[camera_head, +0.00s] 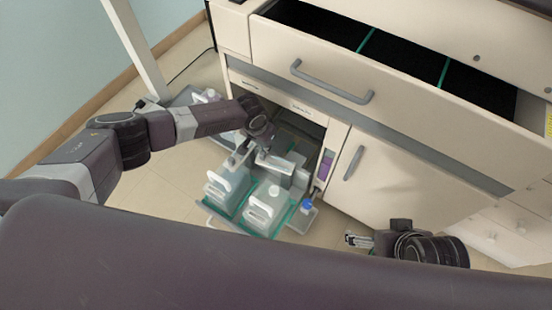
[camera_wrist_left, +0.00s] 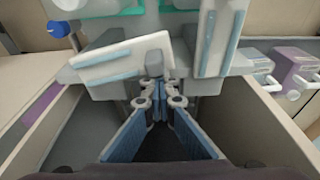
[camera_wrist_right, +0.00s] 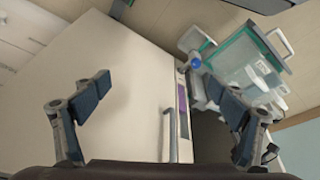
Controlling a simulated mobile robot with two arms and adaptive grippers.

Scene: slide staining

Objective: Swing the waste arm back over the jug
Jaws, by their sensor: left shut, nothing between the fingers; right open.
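Two white jugs with handles, the left one (camera_head: 226,187) and the right one (camera_head: 267,207), stand in a teal-edged tray in front of the open cabinet bay. Two pale swing arms sit behind them. One (camera_head: 240,158) points toward the left jug. The other (camera_head: 276,163) lies slanted sideways; it shows in the left wrist view (camera_wrist_left: 122,60), beside the straighter arm (camera_wrist_left: 218,42). My left gripper (camera_head: 264,150) is shut and empty, its tips (camera_wrist_left: 157,88) close to a grey post by the slanted arm; contact is unclear. My right gripper (camera_head: 360,240) is open and empty (camera_wrist_right: 92,98).
An open drawer (camera_head: 335,75) juts out above the bay. A closed cabinet door (camera_head: 400,165) with a handle (camera_head: 353,162) stands to the right. A blue cap (camera_head: 308,206) sits beside the tray. The bay walls flank my left gripper closely.

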